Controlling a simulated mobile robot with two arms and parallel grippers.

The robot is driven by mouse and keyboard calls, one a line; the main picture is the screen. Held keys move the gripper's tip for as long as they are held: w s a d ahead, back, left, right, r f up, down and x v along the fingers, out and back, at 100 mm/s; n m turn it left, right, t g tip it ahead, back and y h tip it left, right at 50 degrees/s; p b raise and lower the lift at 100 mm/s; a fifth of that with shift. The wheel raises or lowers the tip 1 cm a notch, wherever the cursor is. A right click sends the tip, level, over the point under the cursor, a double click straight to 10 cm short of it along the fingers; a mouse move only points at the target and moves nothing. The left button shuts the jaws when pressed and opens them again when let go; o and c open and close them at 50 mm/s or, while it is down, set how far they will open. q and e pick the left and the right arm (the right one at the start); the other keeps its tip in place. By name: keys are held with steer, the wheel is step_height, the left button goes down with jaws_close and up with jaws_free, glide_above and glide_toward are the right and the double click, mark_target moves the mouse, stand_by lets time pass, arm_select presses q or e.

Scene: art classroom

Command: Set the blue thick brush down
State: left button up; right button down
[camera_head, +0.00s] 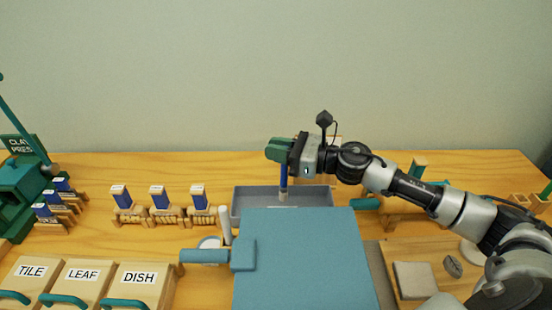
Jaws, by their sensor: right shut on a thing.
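The blue thick brush (283,178) hangs upright from my right gripper (280,151). The right gripper is shut on the brush near its top, with the lighter lower end pointing down. The brush is in front of or over the grey tray (243,201) at the back middle of the table; I cannot tell whether its tip touches the tray. My left gripper is not in view.
A large blue board (305,260) fills the front middle, covering part of the tray. Blue-labelled stamps on wooden stands (159,198) stand at left, above boxes marked TILE, LEAF and DISH (137,280). A green clay press (22,185) is far left. A wooden board (430,255) lies right.

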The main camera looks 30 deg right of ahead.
step_height(320, 180, down, 4)
steer(key=shift+a+f, duration=0.1)
steer(key=shift+b, duration=0.3)
steer(key=shift+f, duration=0.25)
steer(key=c, duration=1.1)
jaws_free()
steer(key=shift+r, duration=0.1)
steer(key=b+v, duration=0.1)
steer(key=v, duration=0.3)
steer(key=b+v, duration=0.1)
steer(key=v, duration=0.7)
steer(key=shift+r+b, duration=0.25)
steer(key=shift+b, duration=0.15)
